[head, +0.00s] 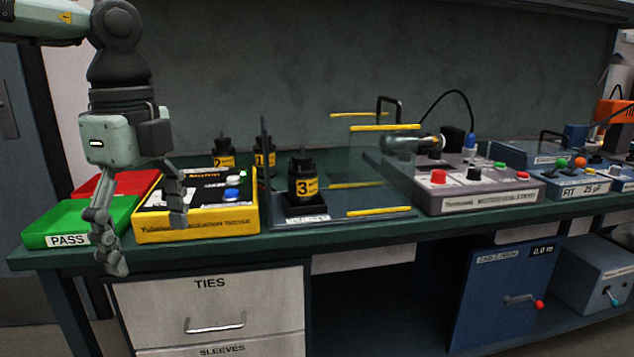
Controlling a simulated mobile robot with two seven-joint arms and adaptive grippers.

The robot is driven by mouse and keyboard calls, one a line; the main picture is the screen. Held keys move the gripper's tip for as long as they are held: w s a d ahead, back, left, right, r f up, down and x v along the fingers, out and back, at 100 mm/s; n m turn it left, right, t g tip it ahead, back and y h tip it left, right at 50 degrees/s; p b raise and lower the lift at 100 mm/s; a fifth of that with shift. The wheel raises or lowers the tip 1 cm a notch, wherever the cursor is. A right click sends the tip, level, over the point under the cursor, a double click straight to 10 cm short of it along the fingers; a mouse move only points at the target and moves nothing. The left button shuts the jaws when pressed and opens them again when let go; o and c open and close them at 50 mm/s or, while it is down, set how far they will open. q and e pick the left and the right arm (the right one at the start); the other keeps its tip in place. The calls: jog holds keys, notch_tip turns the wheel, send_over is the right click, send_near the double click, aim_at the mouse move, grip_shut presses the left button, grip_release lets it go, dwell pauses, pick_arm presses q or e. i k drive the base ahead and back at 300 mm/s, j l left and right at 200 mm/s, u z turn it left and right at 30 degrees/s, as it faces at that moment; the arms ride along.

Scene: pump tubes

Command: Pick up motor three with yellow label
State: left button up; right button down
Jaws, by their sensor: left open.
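Motor three (302,184) is a dark cylinder with a yellow label marked 3. It stands upright on a small dark base with a white tag at the front of the bench, near the middle. My left gripper (146,241) hangs on the left, pointing down, open and empty. Its fingers are in front of the green tray and the yellow box, to the left of motor three and apart from it. Two more motors with yellow labels, one marked 2 (223,155) and one marked 1 (264,153), stand farther back. My right gripper is not in view.
A green PASS tray (48,228), a red tray (88,187) and a yellow tester box (200,223) are at left. A clear guard with yellow edges (375,211) stands right of motor three. Grey and blue consoles (490,199) fill the right.

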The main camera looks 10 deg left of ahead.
aim_at(302, 176)
jog(key=i+j+z, duration=0.6)
jog(key=i+z, duration=0.15)
jog(key=i+j+z, duration=0.1)
jog(key=j, duration=0.15)
jog(key=i+j+z, duration=0.1)
jog(key=j, duration=0.15)
